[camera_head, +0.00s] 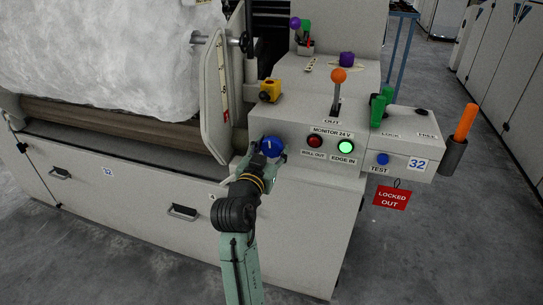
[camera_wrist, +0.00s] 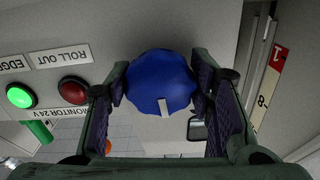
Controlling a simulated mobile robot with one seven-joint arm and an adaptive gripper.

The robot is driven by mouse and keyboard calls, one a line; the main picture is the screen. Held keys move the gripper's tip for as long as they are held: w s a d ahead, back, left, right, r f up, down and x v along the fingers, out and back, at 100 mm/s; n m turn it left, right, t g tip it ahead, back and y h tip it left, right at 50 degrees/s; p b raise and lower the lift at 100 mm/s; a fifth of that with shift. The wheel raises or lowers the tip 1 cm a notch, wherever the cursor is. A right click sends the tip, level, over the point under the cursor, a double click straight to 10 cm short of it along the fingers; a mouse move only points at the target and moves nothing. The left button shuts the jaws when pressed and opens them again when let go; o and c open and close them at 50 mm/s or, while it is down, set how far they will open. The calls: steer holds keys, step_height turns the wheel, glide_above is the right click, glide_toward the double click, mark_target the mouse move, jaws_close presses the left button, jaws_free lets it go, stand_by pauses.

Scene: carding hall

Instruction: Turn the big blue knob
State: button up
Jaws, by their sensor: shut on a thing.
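The big blue knob (camera_head: 271,145) is on the front face of the grey control box, left of the red and green lamps. In the wrist view the knob (camera_wrist: 161,82) is round with a scalloped edge and a short white mark near its lower side in that picture. My gripper (camera_head: 264,156) is at the knob, with one finger on each side of it. In the wrist view the fingers of my gripper (camera_wrist: 160,95) are closed on the knob's two sides. My gripper hides part of the knob in the head view.
Right of the knob are a red lamp (camera_head: 314,141) and a lit green lamp (camera_head: 346,147). An orange-topped lever (camera_head: 338,76) and a yellow button housing (camera_head: 270,90) stand above. A red LOCKED OUT tag (camera_head: 391,198) hangs at right. A grey plate (camera_head: 215,95) stands close at left.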

mark_target(271, 138)
steer(key=shift+m+b, duration=0.4)
steer(key=shift+m, duration=0.2)
steer(key=o, duration=1.2)
steer(key=shift+c, duration=0.2)
step_height(271, 138, up, 10)
steer(key=shift+r, duration=0.1)
